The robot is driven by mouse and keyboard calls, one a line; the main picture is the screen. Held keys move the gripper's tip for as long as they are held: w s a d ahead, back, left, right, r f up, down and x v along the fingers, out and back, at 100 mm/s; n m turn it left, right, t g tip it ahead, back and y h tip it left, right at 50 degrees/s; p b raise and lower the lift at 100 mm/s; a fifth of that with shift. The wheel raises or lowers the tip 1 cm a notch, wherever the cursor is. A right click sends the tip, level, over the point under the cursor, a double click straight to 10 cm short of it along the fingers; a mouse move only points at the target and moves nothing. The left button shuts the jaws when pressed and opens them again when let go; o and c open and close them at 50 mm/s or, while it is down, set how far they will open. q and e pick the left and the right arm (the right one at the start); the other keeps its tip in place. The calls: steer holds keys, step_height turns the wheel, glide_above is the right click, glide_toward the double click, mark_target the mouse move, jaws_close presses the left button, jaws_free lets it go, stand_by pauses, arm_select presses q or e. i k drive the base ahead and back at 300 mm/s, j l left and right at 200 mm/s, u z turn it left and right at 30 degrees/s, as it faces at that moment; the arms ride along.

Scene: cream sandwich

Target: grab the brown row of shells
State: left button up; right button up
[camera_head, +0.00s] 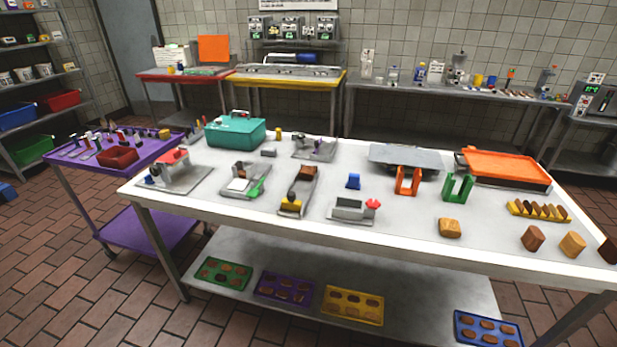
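A yellow rack (513,210) stands on the right part of the long white table. A row of brown and tan rounded pieces (540,210) stands upright in it, side by side. They look like shells but are small in this view. In front of it, three separate short blocks or stacks stand near the table's front edge: a reddish-brown one (533,238), a tan one (572,244) and a dark brown one (608,251), cut off by the picture's right edge. Neither of my grippers is in view.
The white table (415,220) also holds a tan block (449,228), green (458,187) and orange (407,181) U-shaped holders, and an orange-topped tray (506,168) behind the rack. Several colored trays lie on the lower shelf (400,292). A purple cart (85,168) stands left.

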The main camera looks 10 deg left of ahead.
mark_target(307, 172)
steer(key=i+j, duration=0.15)
steer(key=j, duration=0.25)
steer(key=i+j, duration=0.15)
steer(key=j, duration=0.2)
steer(key=i+j, duration=0.2)
steer(key=j, duration=0.2)
steer(key=i+j, duration=0.15)
steer(key=j, duration=0.25)
steer(key=i+j, duration=0.15)
steer(key=j, duration=0.2)
steer(key=i+j, duration=0.15)
steer(key=j, duration=0.25)
